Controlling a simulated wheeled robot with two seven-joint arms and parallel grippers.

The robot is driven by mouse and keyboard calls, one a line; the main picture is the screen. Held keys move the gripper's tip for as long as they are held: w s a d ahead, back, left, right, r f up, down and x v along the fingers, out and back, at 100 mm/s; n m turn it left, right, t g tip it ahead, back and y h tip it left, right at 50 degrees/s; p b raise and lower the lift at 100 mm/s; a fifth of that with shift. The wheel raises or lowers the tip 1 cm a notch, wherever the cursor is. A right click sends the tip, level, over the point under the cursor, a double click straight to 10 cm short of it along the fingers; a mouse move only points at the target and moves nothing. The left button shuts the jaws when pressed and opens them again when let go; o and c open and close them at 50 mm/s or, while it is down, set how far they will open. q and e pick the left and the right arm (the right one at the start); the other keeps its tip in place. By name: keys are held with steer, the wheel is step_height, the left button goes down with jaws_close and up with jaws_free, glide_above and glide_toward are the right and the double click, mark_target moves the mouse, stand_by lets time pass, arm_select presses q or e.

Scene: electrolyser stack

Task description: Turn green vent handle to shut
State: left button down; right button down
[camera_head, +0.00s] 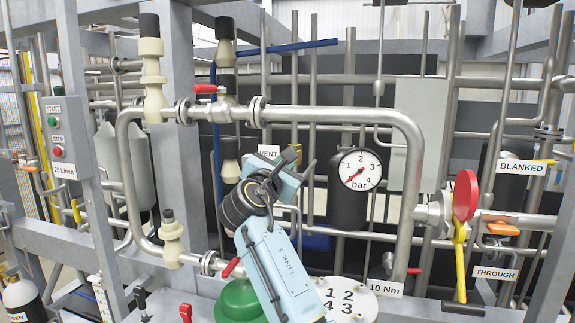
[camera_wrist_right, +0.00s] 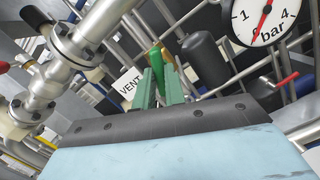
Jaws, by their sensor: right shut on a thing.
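The green vent handle (camera_wrist_right: 156,58) stands upright in the right wrist view, beside a brass-coloured fitting (camera_wrist_right: 168,58). My right gripper (camera_wrist_right: 160,82) is shut on the handle, with its green fingers on either side of it. The white VENT label (camera_wrist_right: 130,80) is just left of the fingers. My left gripper is in neither view.
A round bar gauge (camera_head: 359,170) hangs right of my wrist; it also shows in the right wrist view (camera_wrist_right: 262,18). A large flanged pipe (camera_head: 330,114) arches above. A red-handled lever (camera_wrist_right: 287,80) is right of the fingers. A grey upright (camera_head: 185,230) stands left.

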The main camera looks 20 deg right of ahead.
steer(key=shift+m+g+b, duration=0.3)
steer(key=shift+m+b, duration=0.5)
steer(key=shift+m, duration=1.6)
steer(key=shift+a+r+m+g+b, duration=0.1)
steer(key=shift+m+g+b, duration=0.45)
steer(key=shift+m, duration=1.85)
steer(key=m, duration=0.4)
steer(key=shift+g+b, duration=0.25)
steer(key=shift+b, duration=0.1)
steer(key=c, duration=1.3)
jaws_free()
